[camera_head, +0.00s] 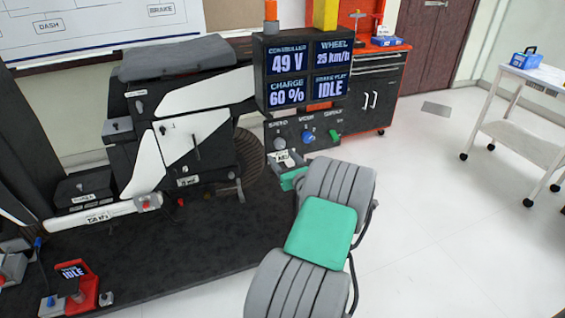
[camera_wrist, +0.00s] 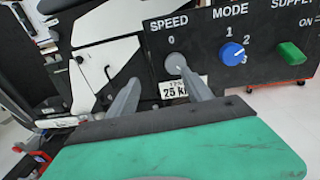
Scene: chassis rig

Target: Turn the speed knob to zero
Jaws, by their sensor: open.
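The grey speed knob (camera_head: 280,144) is at the left of the control panel, under the label SPEED. In the wrist view the speed knob (camera_wrist: 174,60) sits below the 0 mark, and one finger reaches up to or in front of it. I cannot tell whether they touch. My gripper (camera_wrist: 155,73) is open, its two grey fingers apart, the other finger left of the knob. In the head view my gripper (camera_head: 279,160) is just below the knob. The wheel display (camera_head: 334,54) reads 25 km/h.
The blue mode knob (camera_wrist: 232,54) and the green supply switch (camera_wrist: 291,54) are right of the speed knob. A 25 km label (camera_wrist: 173,88) is below it. The grey and white chassis rig (camera_head: 185,135) is at the left. Open floor lies to the right.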

